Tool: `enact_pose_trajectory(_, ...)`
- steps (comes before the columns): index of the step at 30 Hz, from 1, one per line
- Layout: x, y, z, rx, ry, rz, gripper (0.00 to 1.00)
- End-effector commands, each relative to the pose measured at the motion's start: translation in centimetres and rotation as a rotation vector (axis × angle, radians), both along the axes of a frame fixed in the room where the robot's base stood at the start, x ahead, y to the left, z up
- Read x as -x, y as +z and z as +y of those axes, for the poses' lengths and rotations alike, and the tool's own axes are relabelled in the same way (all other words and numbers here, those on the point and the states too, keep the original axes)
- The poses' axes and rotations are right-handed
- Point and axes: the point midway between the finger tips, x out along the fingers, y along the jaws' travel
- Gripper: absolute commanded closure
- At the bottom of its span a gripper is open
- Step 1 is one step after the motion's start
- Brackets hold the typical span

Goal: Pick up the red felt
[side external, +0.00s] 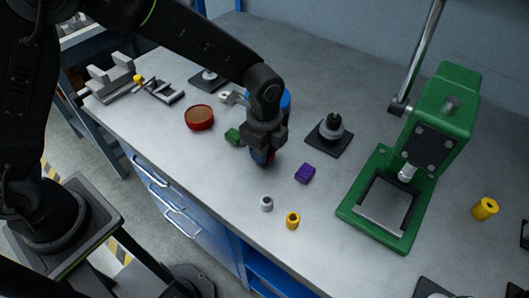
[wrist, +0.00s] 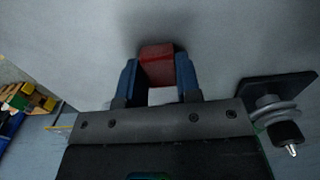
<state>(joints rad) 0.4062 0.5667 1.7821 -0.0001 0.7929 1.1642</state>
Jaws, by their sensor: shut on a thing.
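The red felt (wrist: 157,62) is a small red block between the two blue fingers of my gripper (wrist: 158,80) in the wrist view. My gripper is shut on it, with a finger on each side. In the side external view my gripper (side external: 262,157) points down near the middle of the bench, and only a little red shows between its fingertips. Whether the felt touches the bench or is just above it I cannot tell.
A purple block (side external: 305,173) lies just right of my gripper, and a green block (side external: 233,137) just left. A red round dish (side external: 199,117) is farther left. A pulley on a black plate (side external: 330,137) and a green press (side external: 385,205) stand right. Grey (side external: 266,203) and yellow (side external: 292,220) cylinders stand in front.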

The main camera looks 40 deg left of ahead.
Motion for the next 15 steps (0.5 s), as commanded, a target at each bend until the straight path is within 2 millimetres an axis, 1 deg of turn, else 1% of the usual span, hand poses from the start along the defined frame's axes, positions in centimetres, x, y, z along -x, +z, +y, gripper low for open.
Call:
enact_pose_trajectory(8, 0.0, 0.3, 0.0, 0.000, 0.000, -0.001, 0.90)
enact_pose_trajectory(11, -0.1, 1.0, 0.0, 0.002, 0.000, -0.004, 0.90)
enact_pose_trajectory(14, -0.1, 2.2, 0.0, 0.002, 0.000, -0.005, 0.90)
enact_pose_trajectory(15, -0.1, 3.0, 0.0, 0.002, 0.000, -0.006, 0.90)
